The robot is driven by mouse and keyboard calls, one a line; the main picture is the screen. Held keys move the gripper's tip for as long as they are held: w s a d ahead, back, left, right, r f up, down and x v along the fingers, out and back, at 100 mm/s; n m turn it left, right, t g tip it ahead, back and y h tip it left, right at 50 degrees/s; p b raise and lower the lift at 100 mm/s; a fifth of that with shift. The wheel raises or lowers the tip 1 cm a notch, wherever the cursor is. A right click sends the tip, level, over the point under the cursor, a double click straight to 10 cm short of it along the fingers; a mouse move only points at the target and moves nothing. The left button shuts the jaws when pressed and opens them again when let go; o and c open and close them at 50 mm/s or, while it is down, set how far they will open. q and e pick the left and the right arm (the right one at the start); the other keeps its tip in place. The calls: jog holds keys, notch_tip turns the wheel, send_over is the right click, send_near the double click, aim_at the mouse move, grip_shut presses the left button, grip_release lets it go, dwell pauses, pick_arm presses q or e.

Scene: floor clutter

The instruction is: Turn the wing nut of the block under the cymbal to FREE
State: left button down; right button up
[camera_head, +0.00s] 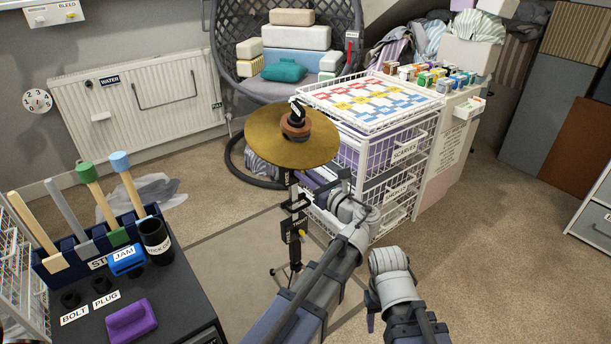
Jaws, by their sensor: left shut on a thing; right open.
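Below the cymbal, a dark block (293,232) on the stand carries a white-lettered label, too small to read surely.
A white wire drawer rack (420,148) stands close behind my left gripper. The carpet (470,240) to the right is clear.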

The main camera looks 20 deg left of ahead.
dwell(0.3)
pick_arm(q)
jog(key=n, duration=0.5)
jog(key=s+n, duration=0.1)
jog(key=n, duration=0.1)
jog(key=shift+s+a+f+n+b, duration=0.1)
jog(key=shift+a+f+n+b, duration=0.2)
jog(key=shift+a+n, duration=0.1)
jog(key=n, duration=0.4)
jog(key=shift+s+a+f+b, duration=0.15)
jog(key=shift+s+f+b, duration=0.05)
jog(key=shift+f+b, duration=0.15)
jog(key=shift+s+a+f+n+b, duration=0.1)
jog(key=shift+f+n+b, duration=0.05)
jog(key=shift+n, duration=1)
jog(key=shift+f+n+b, duration=0.15)
jog(key=shift+n, duration=1)
jog(key=c, duration=0.9)
grip_release()
